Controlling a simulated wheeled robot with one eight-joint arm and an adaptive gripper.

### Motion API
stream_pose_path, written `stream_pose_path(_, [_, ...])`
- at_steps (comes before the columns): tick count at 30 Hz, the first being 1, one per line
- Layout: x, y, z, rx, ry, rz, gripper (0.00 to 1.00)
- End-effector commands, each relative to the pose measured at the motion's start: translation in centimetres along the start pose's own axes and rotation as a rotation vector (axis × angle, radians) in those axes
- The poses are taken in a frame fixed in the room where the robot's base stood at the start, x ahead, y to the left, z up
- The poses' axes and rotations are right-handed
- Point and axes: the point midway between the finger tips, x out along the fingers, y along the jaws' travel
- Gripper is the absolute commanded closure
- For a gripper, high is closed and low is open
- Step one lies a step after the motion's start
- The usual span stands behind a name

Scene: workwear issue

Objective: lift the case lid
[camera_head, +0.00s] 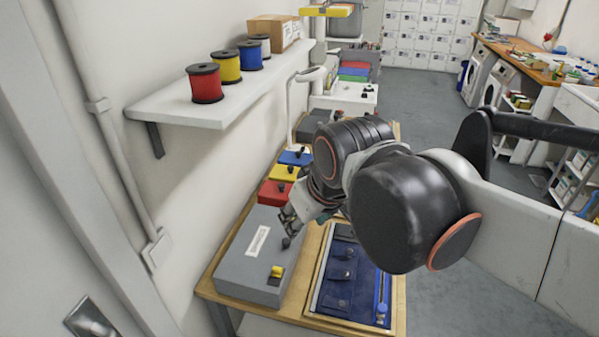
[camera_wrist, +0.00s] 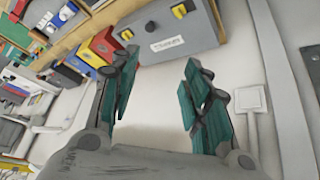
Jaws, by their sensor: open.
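The grey case (camera_head: 238,262) sits on the wooden bench near the wall, and its lid looks closed. It has a white label (camera_head: 258,240), a yellow latch (camera_head: 277,271) and a dark knob beside the gripper. In the wrist view the case (camera_wrist: 208,38) is at the top, with two yellow-and-black fittings and the label. My gripper (camera_head: 291,217) is by the case's far right end; whether it touches is unclear. The wrist view shows its teal fingers (camera_wrist: 161,73) spread, with nothing between them and the case beyond the tips.
Red (camera_head: 272,194), yellow (camera_head: 284,173) and blue (camera_head: 296,158) boxes stand in a row beyond the case. A tray with blue cloth (camera_head: 345,270) lies to its right. A wall shelf (camera_head: 215,108) with several spools is above left.

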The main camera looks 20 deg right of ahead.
Motion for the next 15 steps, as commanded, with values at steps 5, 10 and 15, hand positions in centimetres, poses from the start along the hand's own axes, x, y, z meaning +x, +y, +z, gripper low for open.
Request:
stream_pose_path(5, [-2.2,0.3,-2.7,-0.039,-0.029,-0.004,0.57])
stream_pose_path(10, [-3.1,0.5,-4.1,-0.065,-0.048,-0.007,0.57])
stream_pose_path(15, [-3.5,0.6,-4.6,-0.077,-0.058,-0.009,0.57])
